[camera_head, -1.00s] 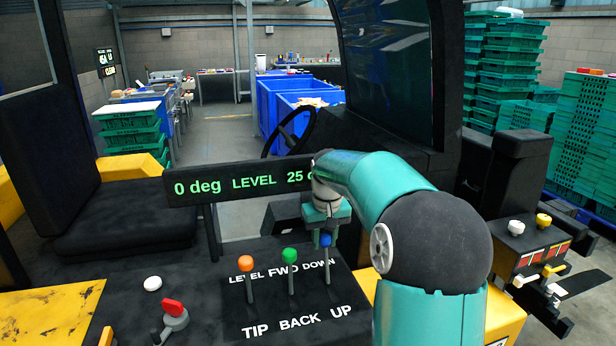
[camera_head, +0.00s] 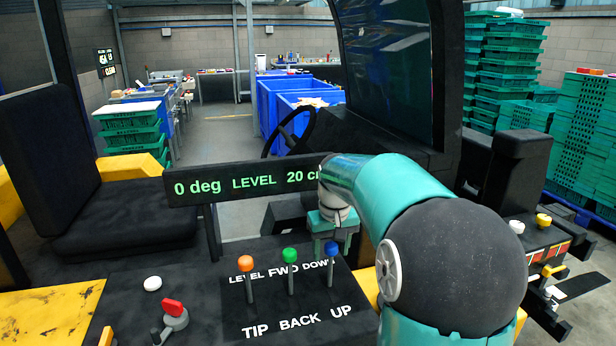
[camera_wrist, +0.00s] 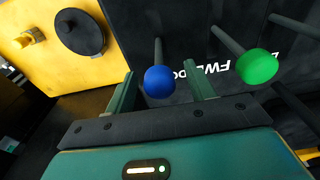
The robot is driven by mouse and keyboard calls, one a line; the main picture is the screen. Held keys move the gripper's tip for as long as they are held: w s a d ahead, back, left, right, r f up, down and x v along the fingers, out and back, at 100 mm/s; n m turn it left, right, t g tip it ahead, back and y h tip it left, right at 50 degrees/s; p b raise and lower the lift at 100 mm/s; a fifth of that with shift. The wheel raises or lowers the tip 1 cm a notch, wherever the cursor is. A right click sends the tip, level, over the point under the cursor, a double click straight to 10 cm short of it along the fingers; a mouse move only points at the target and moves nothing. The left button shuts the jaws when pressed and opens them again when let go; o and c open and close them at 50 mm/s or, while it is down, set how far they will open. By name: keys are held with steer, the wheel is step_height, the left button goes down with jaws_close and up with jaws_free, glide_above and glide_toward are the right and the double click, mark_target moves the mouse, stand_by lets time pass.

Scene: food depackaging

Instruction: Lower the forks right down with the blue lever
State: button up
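The blue lever (camera_head: 331,250) is the rightmost of three on the black lever panel (camera_head: 300,320), under the word DOWN. It stands about in line with the green lever (camera_head: 290,255) and the orange lever (camera_head: 246,263). My gripper (camera_head: 333,244) is at the blue knob. In the wrist view my gripper (camera_wrist: 162,92) is open, with one finger on each side of the blue knob (camera_wrist: 158,82) and gaps between. The display (camera_head: 245,183) reads 0 deg, LEVEL and 20, its unit partly hidden by my arm. The forks are not in view.
The green knob (camera_wrist: 257,66) is close to the right finger in the wrist view. A red-handled lever (camera_head: 173,308) and a white button (camera_head: 153,283) are left of the panel. A steering wheel (camera_head: 290,130) stands behind the display.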

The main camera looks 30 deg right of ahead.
steer(key=shift+s+a+r, duration=0.1)
steer(key=shift+s+r, duration=0.1)
steer(key=shift+r, duration=1.8)
steer(key=shift+s+r, duration=0.2)
steer(key=shift+r, duration=1.8)
steer(key=shift+r, duration=0.1)
step_height(320, 180, up, 14)
steer(key=s, duration=0.1)
steer(key=shift+s+a+f, duration=0.15)
steer(key=shift+a+f, duration=0.05)
steer(key=s+a+f+n+t, duration=0.1)
steer(key=s+a+f, duration=0.25)
steer(key=a, duration=0.35)
steer(key=s+a+f+n+t, duration=0.15)
steer(key=s+a, duration=0.25)
steer(key=a, duration=0.4)
steer(key=s+a+f+t, duration=0.1)
steer(key=s+a+f, duration=0.2)
steer(key=s+f, duration=0.2)
steer(key=s+a+f+t, duration=0.1)
steer(key=s+a+f, duration=0.3)
steer(key=f, duration=0.5)
steer(key=shift+s+a, duration=0.3)
steer(key=shift+s, duration=0.5)
steer(key=shift+n, duration=0.25)
